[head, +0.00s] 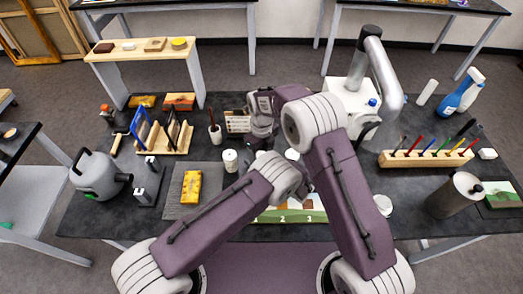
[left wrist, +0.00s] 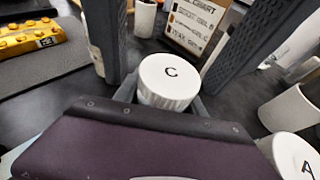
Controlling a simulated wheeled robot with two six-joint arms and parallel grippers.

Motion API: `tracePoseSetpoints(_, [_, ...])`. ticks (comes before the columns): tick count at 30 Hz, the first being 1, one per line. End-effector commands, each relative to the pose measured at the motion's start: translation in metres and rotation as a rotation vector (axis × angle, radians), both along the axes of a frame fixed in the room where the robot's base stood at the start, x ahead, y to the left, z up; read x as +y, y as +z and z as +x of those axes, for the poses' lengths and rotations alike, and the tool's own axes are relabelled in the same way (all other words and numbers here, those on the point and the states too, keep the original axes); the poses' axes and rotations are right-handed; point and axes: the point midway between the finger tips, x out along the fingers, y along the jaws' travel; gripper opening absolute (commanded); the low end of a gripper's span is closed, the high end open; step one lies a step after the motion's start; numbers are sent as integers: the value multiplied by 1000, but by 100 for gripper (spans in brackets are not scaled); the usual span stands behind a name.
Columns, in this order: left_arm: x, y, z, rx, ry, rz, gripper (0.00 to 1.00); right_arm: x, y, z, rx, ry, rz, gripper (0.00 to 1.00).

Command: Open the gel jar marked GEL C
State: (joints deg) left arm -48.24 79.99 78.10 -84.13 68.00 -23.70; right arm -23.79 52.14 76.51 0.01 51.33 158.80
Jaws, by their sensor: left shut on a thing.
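The jar with a white lid marked C (left wrist: 168,76) stands upright in the left wrist view. My left gripper (left wrist: 166,100) is shut on this jar, a grey finger on each side below the lid. My right gripper (left wrist: 163,82) comes down from above. Its two dark textured fingers are apart and straddle the lid; a gap shows on the lid's left, and contact on the right cannot be told. In the head view my arms cross at the table's middle and hide the held jar. A jar marked A (left wrist: 298,157) is at the lower right in the wrist view.
A label card (head: 238,121) stands behind the grippers. White jars (head: 230,160) and (head: 382,205) are on the dark table. A yellow block (head: 191,186) lies on a grey mat (head: 176,209) at left. A grey can (head: 97,176), pen rack (head: 425,159) and metal cylinder (head: 453,196) stand farther out.

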Motion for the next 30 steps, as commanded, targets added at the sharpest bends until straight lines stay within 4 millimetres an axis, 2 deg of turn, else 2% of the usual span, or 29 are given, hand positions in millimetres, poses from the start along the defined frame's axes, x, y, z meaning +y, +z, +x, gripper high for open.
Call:
tracePoseSetpoints(3, [0,0,0,-1,0,1,0,0,0,0,0,0,0,65])
tracePoseSetpoints(10, [0,0,0,-1,0,1,0,0,1,0,0,0,0,1])
tracePoseSetpoints(13, [0,0,0,-1,-1,0,0,0,1,0,0,43,0,0])
tracePoseSetpoints(19, [0,0,0,-1,-1,0,0,0,1,0,-1,283,1,0])
tracePoseSetpoints(26, [0,0,0,0,-1,0,0,0,1,0,-1,295,1,0])
tracePoseSetpoints(27, [0,0,0,0,-1,0,0,0,1,0,-1,295,1,49])
tracePoseSetpoints(29, [0,0,0,0,-1,0,0,0,1,0,-1,295,1,66])
tracePoseSetpoints(30, [0,0,0,-1,-1,0,0,0,1,0,-1,294,1,68])
